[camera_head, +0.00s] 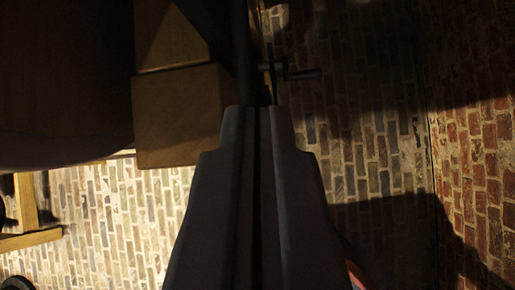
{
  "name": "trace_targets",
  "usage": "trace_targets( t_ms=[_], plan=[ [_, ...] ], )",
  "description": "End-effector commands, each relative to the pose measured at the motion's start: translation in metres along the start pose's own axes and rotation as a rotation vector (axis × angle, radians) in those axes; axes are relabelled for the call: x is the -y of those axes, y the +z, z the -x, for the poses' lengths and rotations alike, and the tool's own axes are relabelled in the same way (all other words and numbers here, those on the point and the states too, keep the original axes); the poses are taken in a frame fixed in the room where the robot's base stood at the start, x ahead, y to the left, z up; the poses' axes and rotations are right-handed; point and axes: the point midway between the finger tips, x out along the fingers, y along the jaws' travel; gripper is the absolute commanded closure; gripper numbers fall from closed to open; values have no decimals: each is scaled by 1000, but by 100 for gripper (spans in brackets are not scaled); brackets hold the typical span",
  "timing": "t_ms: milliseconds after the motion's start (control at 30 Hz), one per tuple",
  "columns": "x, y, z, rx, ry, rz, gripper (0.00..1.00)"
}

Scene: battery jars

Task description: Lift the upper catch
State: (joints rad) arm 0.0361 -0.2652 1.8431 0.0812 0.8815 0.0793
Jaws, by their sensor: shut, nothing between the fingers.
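My gripper (258,108) reaches up the middle of the head view, with its two dark fingers pressed together and nothing between them. Just beyond and slightly right of the fingertips is a small dark metal catch (288,73) with a short handle pointing right. It sits beside a dark upright bar (243,55). The fingertips appear just below the catch in the picture; I cannot tell whether they touch it. The catch's left end is lost in shadow near the bar, and only this one catch is clear to see.
A brown box-like wooden block (178,120) stands left of the fingertips. A large dark rounded body (65,80) fills the upper left. A pale wooden frame (28,238) shows at lower left. Brick paving (110,225) lies behind, and a brick wall (475,160) stands at right.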

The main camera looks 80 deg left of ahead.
Motion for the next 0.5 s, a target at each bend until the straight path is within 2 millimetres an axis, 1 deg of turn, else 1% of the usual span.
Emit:
trace_targets(
  t_ms=[67,500],
  plan=[
    [-1,5,-2,-38,-6,1,100],
    [-5,24,-16,-37,-5,1,100]
  ],
)
